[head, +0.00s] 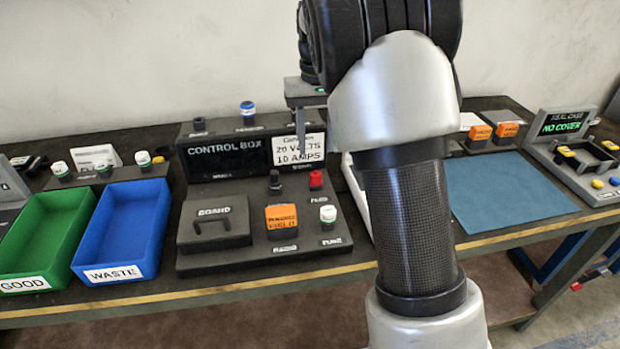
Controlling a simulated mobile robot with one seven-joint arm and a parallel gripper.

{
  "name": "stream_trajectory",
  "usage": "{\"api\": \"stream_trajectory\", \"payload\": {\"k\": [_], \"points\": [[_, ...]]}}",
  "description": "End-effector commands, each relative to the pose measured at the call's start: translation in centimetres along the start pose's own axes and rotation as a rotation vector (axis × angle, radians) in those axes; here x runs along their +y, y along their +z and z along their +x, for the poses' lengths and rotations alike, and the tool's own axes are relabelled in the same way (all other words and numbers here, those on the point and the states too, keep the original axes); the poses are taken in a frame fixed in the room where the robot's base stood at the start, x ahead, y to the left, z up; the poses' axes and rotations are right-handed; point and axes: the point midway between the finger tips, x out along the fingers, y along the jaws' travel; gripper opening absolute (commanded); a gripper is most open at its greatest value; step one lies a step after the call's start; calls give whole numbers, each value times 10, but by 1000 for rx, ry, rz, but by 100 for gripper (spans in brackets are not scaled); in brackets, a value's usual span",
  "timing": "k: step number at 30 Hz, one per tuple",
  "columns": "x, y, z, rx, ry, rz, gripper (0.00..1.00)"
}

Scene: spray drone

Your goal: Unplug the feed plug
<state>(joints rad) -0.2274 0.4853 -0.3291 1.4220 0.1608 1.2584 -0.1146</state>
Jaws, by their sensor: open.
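The dark control box (228,159) stands on the bench at picture centre-left. A black plug (199,125) and a blue-topped plug (248,112) stand on its top ledge. A red plug (316,180) and a black knob (275,181) stand on its front deck. The labels are too small to read surely, so I cannot tell which is the feed plug. My gripper (300,128) is open, pointing down over the right part of the box, in front of the caution sign (299,152). My arm hides part of the box's right side.
The front deck also bears a board cover with a handle (213,222), an orange radio block (281,219) and a white-capped fuse (328,217). A blue waste bin (122,272) and green good bin (25,285) stand left. A blue mat (510,188) lies clear at right.

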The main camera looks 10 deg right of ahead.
Motion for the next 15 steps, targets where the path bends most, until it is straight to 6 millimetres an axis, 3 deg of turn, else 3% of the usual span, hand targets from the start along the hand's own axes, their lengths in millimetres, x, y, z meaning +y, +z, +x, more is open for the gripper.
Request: {"api": "stream_trajectory", "payload": {"k": [15], "points": [[0,-1,6,-2,2,-1,41]]}}
